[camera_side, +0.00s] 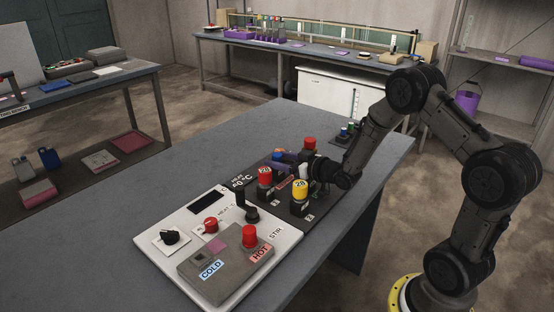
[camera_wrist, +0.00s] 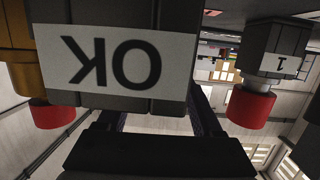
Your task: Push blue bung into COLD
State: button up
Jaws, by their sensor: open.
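The grey block (camera_side: 228,268) with the blue COLD label (camera_side: 211,269) and the pink HOT label (camera_side: 260,252) lies at the front of the white panel. A red bung (camera_side: 250,236) stands on its HOT side; no bung stands on its COLD side. A small blue thing (camera_side: 278,155), possibly the blue bung, shows at the back of the dark rack, partly hidden. My gripper (camera_side: 302,166) is low over the rack, beside it. In the wrist view my gripper (camera_wrist: 160,125) is open, with a block labelled OK (camera_wrist: 115,62) in front. I cannot see anything between the fingers.
Black (camera_side: 170,237) and red (camera_side: 211,225) knobs rise from the white panel (camera_side: 196,213). The table's left side is clear.

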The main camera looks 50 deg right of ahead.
jog(key=shift+w+f, duration=0.1)
jog(key=shift+w, duration=0.35)
grip_shut()
dwell(0.3)
dwell(1.1)
